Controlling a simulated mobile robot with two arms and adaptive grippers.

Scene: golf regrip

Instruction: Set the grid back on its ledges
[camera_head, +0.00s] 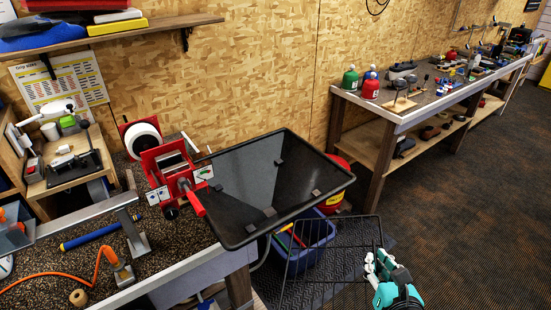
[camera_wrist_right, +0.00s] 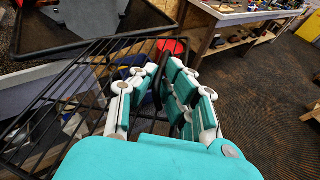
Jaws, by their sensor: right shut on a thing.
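The grid (camera_head: 333,247) is a black wire rack. My right gripper (camera_head: 376,262) is shut on its right edge and holds it in the air at the front right of the black tray (camera_head: 240,240). The tray is a wide dark basin with small grey ledges (camera_head: 316,193) on its inner sides, and no grid lies in it. In the right wrist view the grid (camera_wrist_right: 70,95) stretches left from the gripper fingers (camera_wrist_right: 160,70), with part of the tray (camera_wrist_right: 60,50) beyond it. My left gripper is not in view.
A blue bin (camera_head: 305,238) stands on the floor below the tray, behind the grid. A red bucket (camera_head: 340,190) is behind the tray. A red vise (camera_head: 172,170) stands on the workbench at the tray's left. Open carpet lies at the right.

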